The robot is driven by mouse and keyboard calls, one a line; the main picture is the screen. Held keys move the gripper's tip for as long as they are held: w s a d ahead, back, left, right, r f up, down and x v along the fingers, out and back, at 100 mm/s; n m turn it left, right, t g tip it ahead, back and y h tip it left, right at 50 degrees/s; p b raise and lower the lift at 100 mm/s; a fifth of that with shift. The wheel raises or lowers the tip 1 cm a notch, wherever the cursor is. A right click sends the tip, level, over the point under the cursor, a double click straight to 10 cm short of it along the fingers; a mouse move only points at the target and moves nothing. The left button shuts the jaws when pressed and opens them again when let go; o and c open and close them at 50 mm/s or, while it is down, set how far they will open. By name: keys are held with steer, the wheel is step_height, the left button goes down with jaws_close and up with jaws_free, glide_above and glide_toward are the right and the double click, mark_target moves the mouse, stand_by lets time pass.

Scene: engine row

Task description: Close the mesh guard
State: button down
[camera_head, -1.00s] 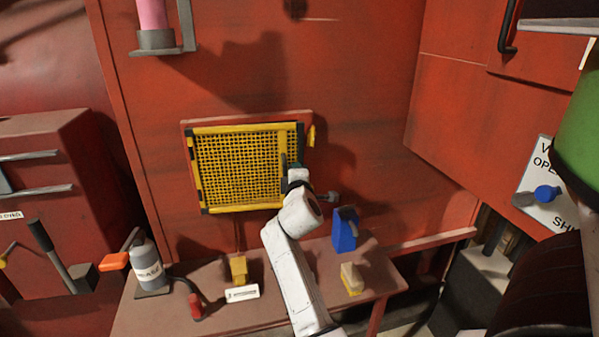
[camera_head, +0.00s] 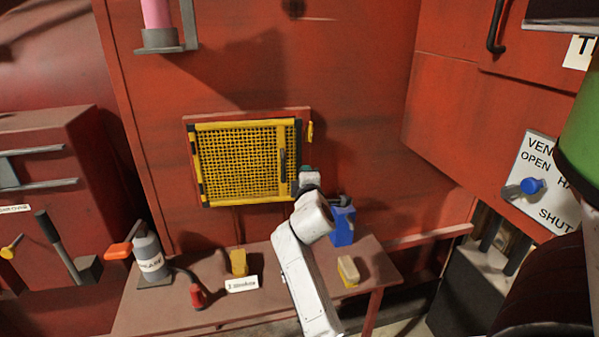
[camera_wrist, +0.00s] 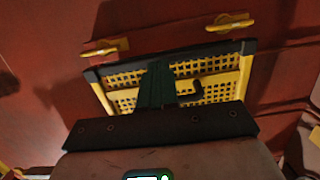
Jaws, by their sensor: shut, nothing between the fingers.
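The mesh guard (camera_head: 237,163), a yellow frame with yellow mesh and black corners, covers the opening on the red wall and looks nearly flat against its red surround. Its dark handle (camera_head: 283,166) is near its right edge. My gripper (camera_head: 308,174) is beside the guard's lower right corner, shut and empty. In the wrist view, my dark fingers (camera_wrist: 156,86) are together in front of the guard (camera_wrist: 245,76), hiding part of its mesh. I cannot tell whether they touch it. A yellow catch (camera_head: 311,131) is on the surround, right of the guard.
Below is a red bench (camera_head: 210,318) with a grey bottle (camera_head: 150,260), a yellow block (camera_head: 238,262), a blue holder (camera_head: 342,226) and a brush-like block (camera_head: 348,271). A sign with a blue knob (camera_head: 532,186) is at right.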

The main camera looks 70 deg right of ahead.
steer(key=s+a, duration=0.1)
steer(key=s, duration=0.6)
steer(key=w+a+m+t+b, duration=0.2)
steer(key=a+m+b, duration=0.4)
steer(key=m+b, duration=0.25)
steer(key=m+t+y, duration=0.2)
steer(key=m+y, duration=0.1)
steer(key=m, duration=0.3)
glide_toward(289, 167)
steer(key=w, duration=0.2)
steer(key=w+r, duration=0.1)
steer(key=w, duration=0.1)
steer(key=shift+d+r+b, duration=0.1)
steer(key=shift+d+b, duration=0.25)
steer(key=shift+b, duration=0.05)
steer(key=d, duration=0.3)
steer(key=shift+w+d+b, duration=0.1)
steer(key=shift+w+b, duration=0.2)
steer(key=shift+w, duration=0.05)
steer(key=shift+r, duration=0.15)
steer(key=shift+r, duration=0.1)
